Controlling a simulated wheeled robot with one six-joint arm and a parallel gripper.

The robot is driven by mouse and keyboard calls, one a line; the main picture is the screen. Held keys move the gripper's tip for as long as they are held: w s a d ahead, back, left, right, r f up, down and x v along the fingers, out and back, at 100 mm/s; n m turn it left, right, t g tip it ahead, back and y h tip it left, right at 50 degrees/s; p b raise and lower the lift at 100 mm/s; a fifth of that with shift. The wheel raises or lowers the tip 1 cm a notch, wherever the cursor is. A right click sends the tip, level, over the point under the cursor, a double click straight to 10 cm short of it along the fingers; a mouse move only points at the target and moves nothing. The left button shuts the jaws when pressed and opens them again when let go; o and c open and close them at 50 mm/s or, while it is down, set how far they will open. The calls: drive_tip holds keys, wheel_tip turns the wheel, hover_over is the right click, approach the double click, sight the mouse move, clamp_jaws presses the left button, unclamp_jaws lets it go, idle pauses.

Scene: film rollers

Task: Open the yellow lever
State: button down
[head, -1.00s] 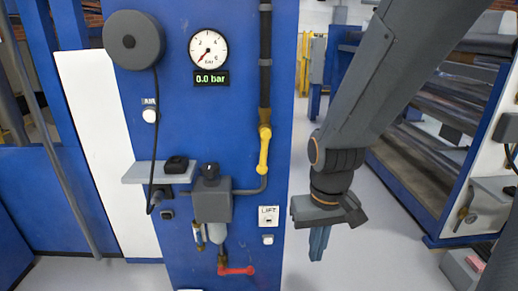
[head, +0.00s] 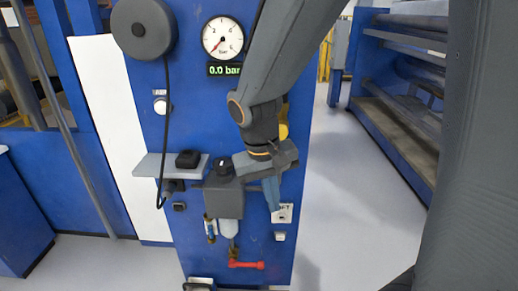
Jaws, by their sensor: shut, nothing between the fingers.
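The yellow lever (head: 284,131) is mostly hidden behind my arm in the head view. Only a small yellow part shows at the arm's right edge, on the blue panel (head: 185,100). My gripper (head: 272,205) is in front of the panel, below the lever, with its blue fingers pointing down. The fingers are shut and empty. They overlap the left edge of the white LIFT label (head: 285,213) in the picture; I cannot tell whether they touch the panel.
A gauge (head: 222,38) sits above a display (head: 225,69) reading 0.0 bar. A grey regulator box (head: 223,197) is left of my gripper, with a red lever (head: 246,265) below. A small shelf (head: 170,166) juts out at left. Clear floor (head: 365,210) lies to the right.

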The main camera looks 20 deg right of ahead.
drive_tip(key=w+a+r+m+t+h+p, duration=0.1)
drive_tip(key=w+a+r+t+h+p, duration=0.15)
drive_tip(key=w+r, duration=0.35)
drive_tip(key=w+a+r+m+t+h+p, duration=0.15)
drive_tip(key=w+a+r, duration=0.25)
drive_tip(key=r, duration=0.4)
drive_tip(key=w+d+f+p, duration=0.2)
drive_tip(key=d+f+p, duration=0.1)
drive_tip(key=d+f, duration=0.5)
drive_tip(key=shift+w+d+f+g, duration=0.2)
drive_tip(key=shift+d+f+g, duration=0.1)
drive_tip(key=shift+d, duration=0.1)
